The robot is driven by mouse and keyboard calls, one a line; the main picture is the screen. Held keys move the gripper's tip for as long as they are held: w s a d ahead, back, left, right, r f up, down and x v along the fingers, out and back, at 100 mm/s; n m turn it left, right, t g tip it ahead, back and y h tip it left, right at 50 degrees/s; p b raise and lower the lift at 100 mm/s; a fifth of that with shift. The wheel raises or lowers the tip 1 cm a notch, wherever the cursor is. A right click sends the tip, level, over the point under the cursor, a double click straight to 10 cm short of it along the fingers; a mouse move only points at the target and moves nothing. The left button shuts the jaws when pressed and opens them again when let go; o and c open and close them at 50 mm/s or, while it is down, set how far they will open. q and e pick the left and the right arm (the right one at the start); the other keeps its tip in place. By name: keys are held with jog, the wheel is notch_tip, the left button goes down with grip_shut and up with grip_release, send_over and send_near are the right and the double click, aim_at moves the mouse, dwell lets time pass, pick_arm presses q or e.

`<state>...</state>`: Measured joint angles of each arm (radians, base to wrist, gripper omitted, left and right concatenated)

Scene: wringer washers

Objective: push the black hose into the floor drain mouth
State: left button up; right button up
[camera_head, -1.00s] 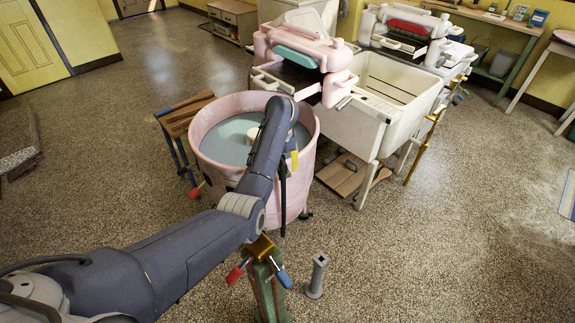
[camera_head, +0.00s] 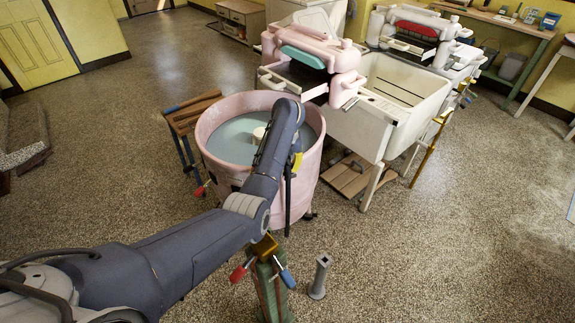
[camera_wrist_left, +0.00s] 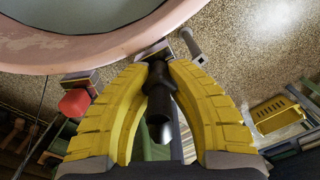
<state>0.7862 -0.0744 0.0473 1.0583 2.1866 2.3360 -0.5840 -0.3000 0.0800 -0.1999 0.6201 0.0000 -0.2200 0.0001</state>
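The black hose (camera_head: 288,205) hangs down in front of the pink tub in the head view. In the left wrist view the hose (camera_wrist_left: 159,90) lies between the yellow fingers of my left gripper (camera_wrist_left: 160,66), which close on it near their tips. Its shiny end (camera_wrist_left: 158,130) points toward the camera. In the head view my left gripper (camera_head: 295,162) is mostly hidden behind my wrist, beside the tub's near right wall. A grey upright pipe (camera_head: 320,277), perhaps the drain mouth, stands apart on the floor, nearer to me. My right gripper is not in view.
The pink tub (camera_head: 223,184) holds greyish water. A green post (camera_head: 270,290) with a brass fitting and red and blue handles stands left of the grey pipe. A white sink (camera_head: 400,125) and wringer are behind right. The speckled floor (camera_head: 440,250) is clear to the right.

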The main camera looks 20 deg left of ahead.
pick_arm(q)
grip_shut()
jog(key=shift+r, duration=0.15)
jog(key=shift+r, duration=2.45)
